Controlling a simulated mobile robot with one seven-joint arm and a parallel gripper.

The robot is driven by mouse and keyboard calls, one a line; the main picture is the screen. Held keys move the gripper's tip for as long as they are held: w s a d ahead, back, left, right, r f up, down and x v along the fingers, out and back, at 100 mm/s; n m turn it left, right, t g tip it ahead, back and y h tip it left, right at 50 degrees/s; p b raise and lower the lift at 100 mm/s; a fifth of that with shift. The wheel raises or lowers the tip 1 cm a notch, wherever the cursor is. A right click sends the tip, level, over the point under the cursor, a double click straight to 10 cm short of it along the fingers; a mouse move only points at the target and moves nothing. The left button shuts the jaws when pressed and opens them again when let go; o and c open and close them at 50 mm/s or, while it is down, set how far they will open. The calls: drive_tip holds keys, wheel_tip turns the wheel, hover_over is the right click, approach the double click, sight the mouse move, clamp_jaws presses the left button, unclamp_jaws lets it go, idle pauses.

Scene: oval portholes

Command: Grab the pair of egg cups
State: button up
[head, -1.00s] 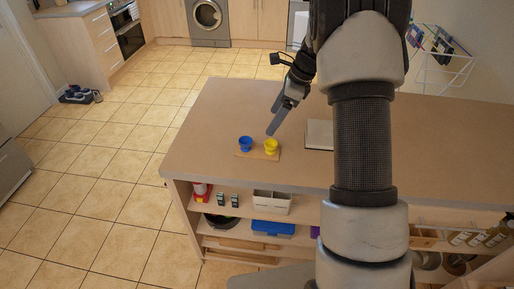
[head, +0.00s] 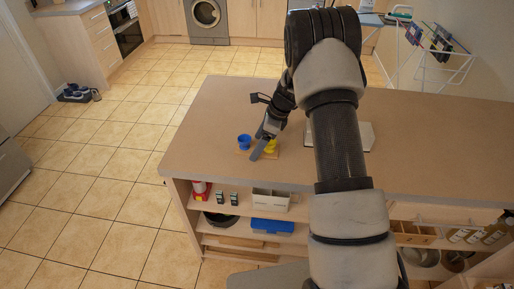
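The blue egg cup (head: 244,141) stands upright on a small wooden board (head: 243,153) near the left end of the counter. The yellow egg cup (head: 271,146) is just right of it on the same board, partly hidden by my gripper.
The counter (head: 215,120) is clear left of and behind the board. A flat pale object (head: 352,134) lies to the right, partly behind my arm. Shelves below the counter hold a divided box (head: 270,199) and a blue container (head: 272,227).

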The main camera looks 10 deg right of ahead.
drive_tip(key=shift+c, duration=0.4)
drive_tip(key=c, duration=1.3)
